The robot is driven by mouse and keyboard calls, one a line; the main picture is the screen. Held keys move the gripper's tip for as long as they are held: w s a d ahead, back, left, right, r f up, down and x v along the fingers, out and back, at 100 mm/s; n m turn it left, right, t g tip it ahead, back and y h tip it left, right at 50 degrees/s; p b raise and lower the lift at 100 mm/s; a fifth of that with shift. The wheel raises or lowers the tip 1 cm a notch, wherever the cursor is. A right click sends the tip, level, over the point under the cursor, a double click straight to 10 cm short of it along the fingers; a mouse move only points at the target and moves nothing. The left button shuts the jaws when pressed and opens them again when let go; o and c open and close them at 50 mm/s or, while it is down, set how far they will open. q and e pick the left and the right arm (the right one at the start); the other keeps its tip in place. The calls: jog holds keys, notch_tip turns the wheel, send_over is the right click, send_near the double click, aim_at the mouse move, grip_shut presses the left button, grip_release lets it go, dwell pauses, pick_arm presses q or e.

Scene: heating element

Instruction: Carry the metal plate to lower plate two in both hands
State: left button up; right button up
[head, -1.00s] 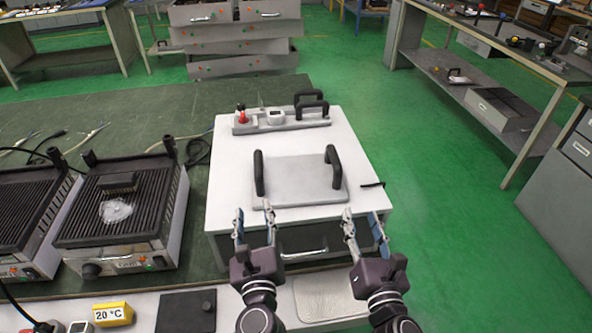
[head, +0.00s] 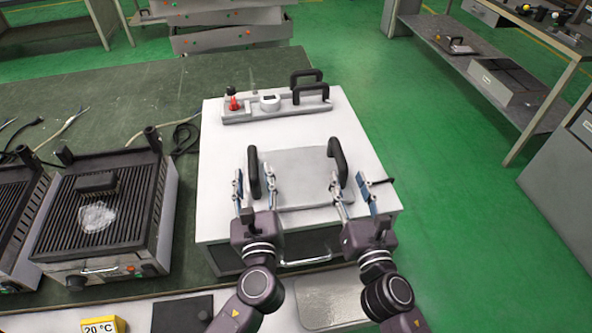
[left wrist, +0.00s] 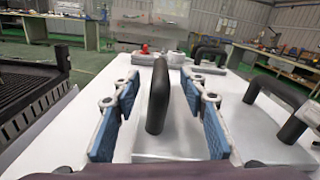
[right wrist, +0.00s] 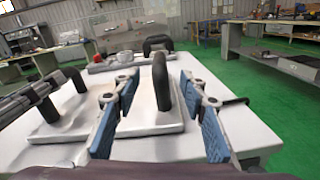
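The metal plate (head: 299,170) lies flat on top of the white box-shaped unit (head: 222,215). It has two black upright handles, a left handle (head: 254,172) and a right handle (head: 338,160). My left gripper (head: 255,188) is open, with its fingers on either side of the left handle, which stands between the blue pads in the left wrist view (left wrist: 158,95). My right gripper (head: 353,190) is open, with its fingers on either side of the right handle, also seen in the right wrist view (right wrist: 162,82). Neither gripper visibly touches a handle.
A contact grill with a ribbed lower plate (head: 130,205) stands to the left, with a second grill (head: 15,215) beside it. A bar with a red knob and black handles (head: 275,105) lies at the back of the white unit. A yellow 20 °C display (head: 102,326) is at the front.

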aim_at(252, 152)
pick_arm(q)
jog(key=x, duration=0.8)
jog(key=shift+w, duration=0.1)
pick_arm(e)
jog(key=x, duration=0.8)
jog(key=shift+w, duration=0.1)
pick_arm(q)
jog(key=shift+f, duration=0.1)
grip_shut()
pick_arm(e)
grip_shut()
jog(key=shift+f, duration=0.1)
pick_arm(q)
jog(key=shift+r, duration=0.3)
pick_arm(e)
jog(key=shift+r, duration=0.35)
pick_arm(q)
jog(key=shift+w, duration=0.1)
pick_arm(e)
jog(key=shift+w, duration=0.15)
